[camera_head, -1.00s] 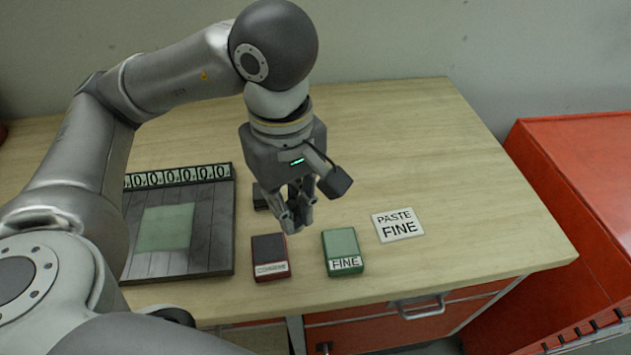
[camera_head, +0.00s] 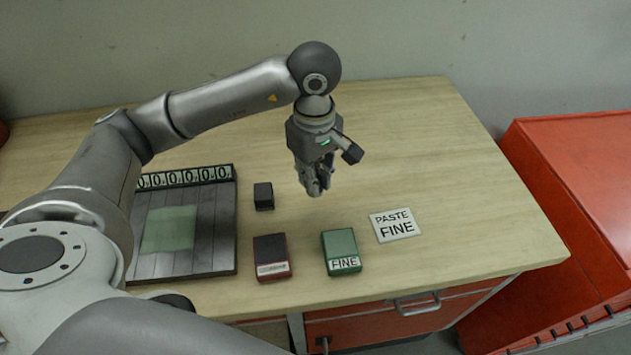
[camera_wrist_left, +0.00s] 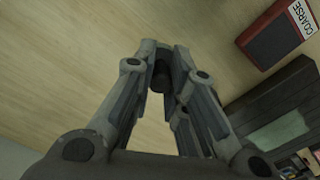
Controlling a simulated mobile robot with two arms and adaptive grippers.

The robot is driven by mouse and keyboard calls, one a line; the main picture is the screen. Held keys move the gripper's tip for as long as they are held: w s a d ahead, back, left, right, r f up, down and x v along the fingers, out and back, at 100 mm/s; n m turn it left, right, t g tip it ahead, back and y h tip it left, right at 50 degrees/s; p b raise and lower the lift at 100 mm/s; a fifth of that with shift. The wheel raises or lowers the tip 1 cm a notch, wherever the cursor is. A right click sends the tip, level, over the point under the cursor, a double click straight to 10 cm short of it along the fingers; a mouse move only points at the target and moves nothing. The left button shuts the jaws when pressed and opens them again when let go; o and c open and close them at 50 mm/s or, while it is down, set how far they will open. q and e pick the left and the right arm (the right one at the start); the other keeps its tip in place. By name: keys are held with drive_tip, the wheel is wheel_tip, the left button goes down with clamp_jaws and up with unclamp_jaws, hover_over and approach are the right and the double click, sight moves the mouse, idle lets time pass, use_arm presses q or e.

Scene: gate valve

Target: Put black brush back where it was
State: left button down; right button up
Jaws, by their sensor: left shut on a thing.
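My left gripper (camera_head: 316,187) is over the middle of the table, right of a small black block (camera_head: 263,196) and behind the green FINE block. It points down. In the left wrist view its fingers (camera_wrist_left: 165,65) are shut on a dark, roundish thing, which I take to be the black brush (camera_wrist_left: 160,76). Only a short dark part of it shows between the fingertips; the rest is hidden. In the head view the brush cannot be made out. My right gripper is not in view.
A red COARSE block (camera_head: 271,257) and a green FINE block (camera_head: 341,252) stand near the front edge. A PASTE FINE card (camera_head: 396,225) lies right of them. A dark board (camera_head: 217,232) with a green square is at left. The table's back right is clear.

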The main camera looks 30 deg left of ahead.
use_arm(q)
drive_tip(key=f+p, duration=0.2)
drive_tip(key=f, duration=0.1)
drive_tip(key=shift+w, duration=0.35)
drive_tip(key=shift+a+f, duration=0.1)
drive_tip(key=shift+f, duration=0.45)
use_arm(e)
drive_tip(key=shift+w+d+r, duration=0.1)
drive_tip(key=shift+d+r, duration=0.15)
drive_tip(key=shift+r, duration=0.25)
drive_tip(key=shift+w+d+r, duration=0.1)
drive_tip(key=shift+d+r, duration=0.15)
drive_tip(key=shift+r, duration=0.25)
use_arm(q)
drive_tip(key=shift+f, duration=0.1)
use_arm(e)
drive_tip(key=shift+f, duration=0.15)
use_arm(q)
drive_tip(key=shift+f+b, duration=0.1)
drive_tip(key=shift+b, duration=0.25)
drive_tip(key=c, duration=1.5)
unclamp_jaws()
drive_tip(key=shift+o, duration=0.2)
